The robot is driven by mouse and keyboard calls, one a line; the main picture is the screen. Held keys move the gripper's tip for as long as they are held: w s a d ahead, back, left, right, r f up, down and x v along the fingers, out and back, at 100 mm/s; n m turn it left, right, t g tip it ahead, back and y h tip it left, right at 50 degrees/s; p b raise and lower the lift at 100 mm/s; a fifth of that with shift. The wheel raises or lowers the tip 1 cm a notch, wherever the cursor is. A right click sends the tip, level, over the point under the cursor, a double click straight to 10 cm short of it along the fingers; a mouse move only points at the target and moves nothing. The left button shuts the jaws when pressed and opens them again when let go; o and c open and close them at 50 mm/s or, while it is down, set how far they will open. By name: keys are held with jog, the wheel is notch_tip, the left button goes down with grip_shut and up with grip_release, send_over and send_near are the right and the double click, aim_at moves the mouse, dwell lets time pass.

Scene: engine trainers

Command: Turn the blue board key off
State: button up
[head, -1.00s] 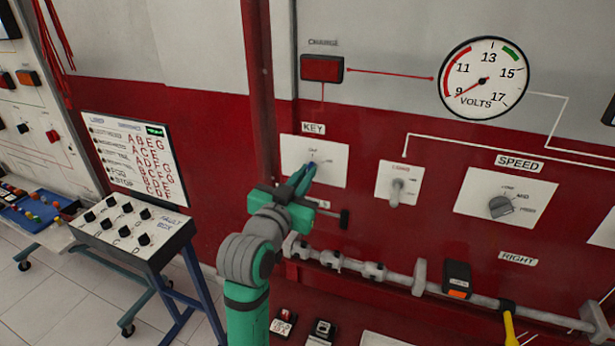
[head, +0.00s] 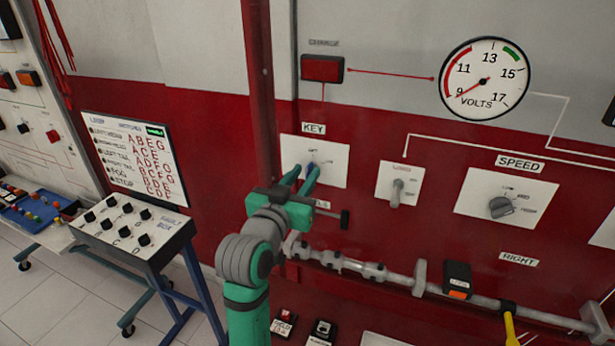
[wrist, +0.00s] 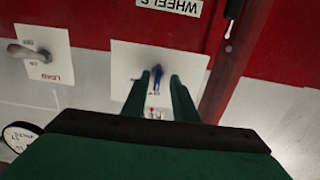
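The blue key (head: 311,165) sits in a white panel (head: 335,160) under the KEY label on the red board. In the wrist view, which is upside down, the blue key (wrist: 157,76) stands nearly upright in the picture, close to small lettering. I cannot tell its setting for certain. My gripper (head: 303,172) is at this panel with its two green fingers spread apart. In the wrist view my gripper (wrist: 157,80) has one fingertip on each side of the key, with visible gaps. The head view hides part of the key behind a finger.
A LOAD switch (head: 397,190) and a SPEED knob (head: 501,206) are to the right. A metal rail (head: 350,264) runs below. A volts gauge (head: 483,79) is at upper right; a fault box (head: 130,228) stands at left.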

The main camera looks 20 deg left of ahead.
jog(key=shift+d, duration=0.15)
jog(key=shift+s, duration=0.1)
jog(key=s, duration=1)
jog(key=shift+s+a, duration=0.2)
jog(key=shift+s, duration=0.1)
